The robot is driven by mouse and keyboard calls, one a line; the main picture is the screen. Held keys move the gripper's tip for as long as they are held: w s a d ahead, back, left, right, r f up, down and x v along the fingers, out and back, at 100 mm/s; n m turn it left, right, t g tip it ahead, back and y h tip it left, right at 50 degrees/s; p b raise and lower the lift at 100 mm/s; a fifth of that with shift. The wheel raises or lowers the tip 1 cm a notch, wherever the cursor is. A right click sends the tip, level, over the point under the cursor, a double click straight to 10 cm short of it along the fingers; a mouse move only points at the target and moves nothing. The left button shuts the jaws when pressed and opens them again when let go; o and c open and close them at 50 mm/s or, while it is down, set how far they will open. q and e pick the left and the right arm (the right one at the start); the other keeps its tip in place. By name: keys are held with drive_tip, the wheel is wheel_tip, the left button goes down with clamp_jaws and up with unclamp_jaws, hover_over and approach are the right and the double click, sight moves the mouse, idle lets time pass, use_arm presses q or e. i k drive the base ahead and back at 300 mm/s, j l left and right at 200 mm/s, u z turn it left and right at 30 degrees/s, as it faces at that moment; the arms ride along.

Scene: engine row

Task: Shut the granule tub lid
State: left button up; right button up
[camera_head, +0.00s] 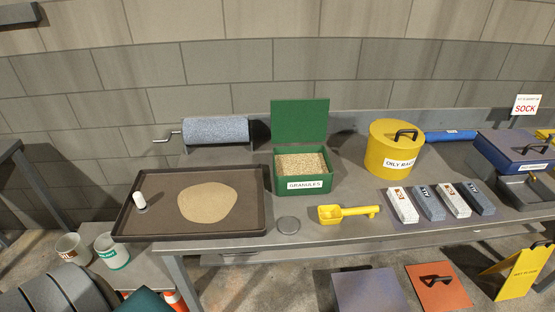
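The granule tub (303,184) is a green box labelled "GRANULES" on the middle of the grey bench. Its green lid (299,121) stands upright at the back of the tub, wide open. Pale granules (300,163) show inside. Neither of my grippers shows in the head view.
A dark tray (250,222) with a tan patch lies left of the tub. A grey roll with a crank (215,131) stands behind the tray. A yellow lidded bin (394,150) stands right of the tub.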

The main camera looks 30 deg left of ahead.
sight(293, 120)
drive_tip(key=u, duration=0.9)
drive_tip(key=i+l+z, duration=0.25)
drive_tip(key=k+l, duration=0.05)
drive_tip(key=k, duration=0.05)
